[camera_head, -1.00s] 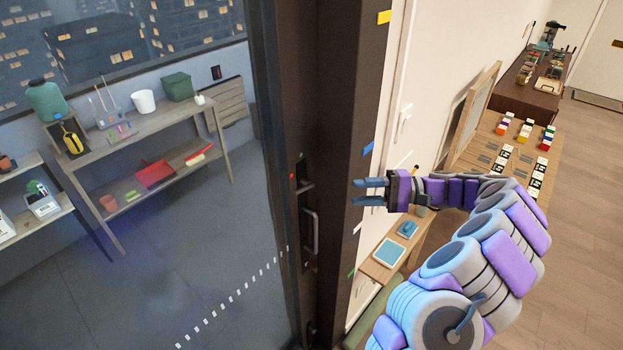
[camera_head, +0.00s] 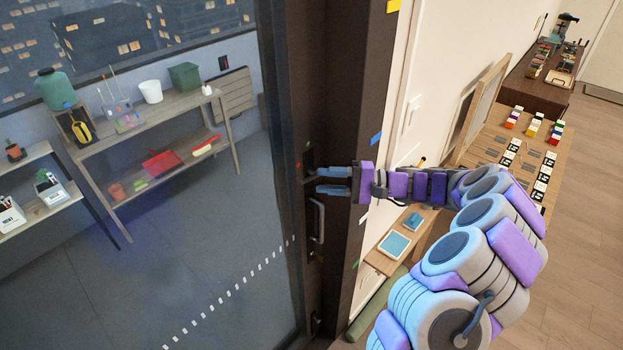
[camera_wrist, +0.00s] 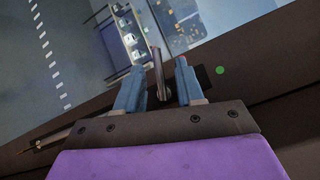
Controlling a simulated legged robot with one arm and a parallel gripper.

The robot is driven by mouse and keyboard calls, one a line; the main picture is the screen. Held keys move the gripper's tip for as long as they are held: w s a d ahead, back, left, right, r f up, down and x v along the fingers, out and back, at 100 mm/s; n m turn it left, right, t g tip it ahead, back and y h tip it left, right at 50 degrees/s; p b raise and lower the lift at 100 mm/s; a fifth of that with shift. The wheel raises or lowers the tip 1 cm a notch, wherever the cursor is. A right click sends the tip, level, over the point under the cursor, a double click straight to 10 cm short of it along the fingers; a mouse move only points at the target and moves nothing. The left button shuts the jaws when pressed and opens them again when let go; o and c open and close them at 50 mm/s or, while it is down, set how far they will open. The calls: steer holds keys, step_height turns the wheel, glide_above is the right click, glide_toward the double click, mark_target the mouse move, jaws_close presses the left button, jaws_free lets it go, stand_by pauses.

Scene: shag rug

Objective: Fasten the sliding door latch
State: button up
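The glass sliding door has a dark frame (camera_head: 290,120) that stands against a dark jamb (camera_head: 345,90). The latch lever (camera_wrist: 157,70) is a grey metal bar on the door's edge. In the wrist view it stands between my two blue fingers, with space visible on both sides. My gripper (camera_head: 318,180) is open at the latch, its fingers one above the other, reaching in from the right. In the head view the fingers hide most of the latch. A grey pull handle (camera_head: 317,220) is on the door frame just below my fingers.
Through the glass are a shelf (camera_head: 150,118) with pots and boxes and a dark floor. To the right, a wooden table (camera_head: 500,165) and small shelf with blue pads (camera_head: 394,244) stand by the wall. The wooden floor (camera_head: 585,210) at right is clear.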

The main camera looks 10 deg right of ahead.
mark_target(308, 180)
steer(key=shift+g, duration=0.4)
steer(key=x, duration=0.8)
steer(key=shift+s+a, duration=0.1)
steer(key=shift+s, duration=0.2)
steer(key=shift+w+d+f, duration=0.1)
steer(key=shift+w+d, duration=0.1)
steer(key=shift+d, duration=1.05)
steer(key=shift+c, duration=0.2)
steer(key=shift+s+d, duration=0.1)
steer(key=shift+d, duration=0.1)
steer(key=shift+c, duration=1.5)
steer(key=shift+a, duration=0.7)
jaws_close()
